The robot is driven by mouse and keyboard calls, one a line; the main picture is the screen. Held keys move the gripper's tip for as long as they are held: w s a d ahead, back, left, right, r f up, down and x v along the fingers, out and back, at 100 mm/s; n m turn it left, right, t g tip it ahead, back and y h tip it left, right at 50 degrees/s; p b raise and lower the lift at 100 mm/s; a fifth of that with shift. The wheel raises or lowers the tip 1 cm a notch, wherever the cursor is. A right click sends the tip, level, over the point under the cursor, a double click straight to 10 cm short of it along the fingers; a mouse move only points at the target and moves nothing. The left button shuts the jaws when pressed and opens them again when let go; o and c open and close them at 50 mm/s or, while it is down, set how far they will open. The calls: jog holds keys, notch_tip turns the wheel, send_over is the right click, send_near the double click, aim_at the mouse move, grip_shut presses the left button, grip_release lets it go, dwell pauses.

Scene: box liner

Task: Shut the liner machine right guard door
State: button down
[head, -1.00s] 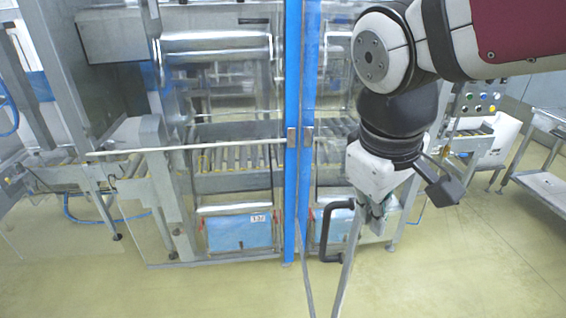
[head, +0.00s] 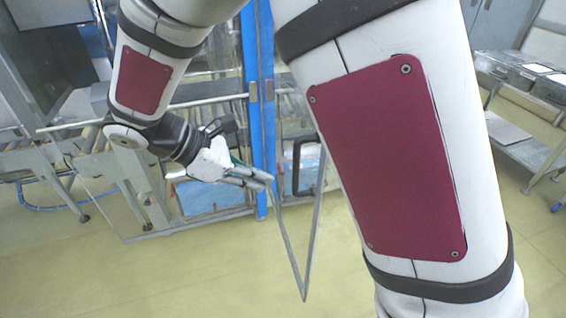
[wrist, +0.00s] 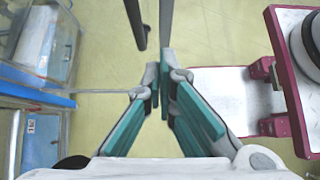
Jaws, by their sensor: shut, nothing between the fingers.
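The right guard door is a clear panel with a thin grey frame (head: 304,285). It stands open, jutting from the machine's front toward me, seen nearly edge-on. Its black handle (head: 297,166) shows to the right of the blue posts (head: 258,110). My gripper (head: 268,182) is shut and empty, in front of the blue posts and left of the handle. In the wrist view its teal-padded fingers (wrist: 164,62) meet at the tips. A dark bar and a grey bar (wrist: 165,20) lie just beyond them; I cannot tell whether they touch.
The liner machine (head: 90,170) fills the left and back. A shelf trolley (head: 525,150) stands at the right. My own arm crosses the picture and hides much of the machine's right side. The yellow floor (head: 190,275) in front is clear.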

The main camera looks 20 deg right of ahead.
aim_at(317, 195)
jog(key=x, duration=0.4)
jog(key=p+x, duration=0.1)
jog(key=x, duration=0.3)
jog(key=d+r+p+x, duration=0.1)
jog(key=x, duration=0.2)
jog(key=shift+s+d+f, duration=0.15)
jog(key=shift+d+f, duration=0.05)
jog(key=shift+d, duration=0.15)
jog(key=shift+d+p, duration=0.4)
jog(key=shift+d, duration=0.35)
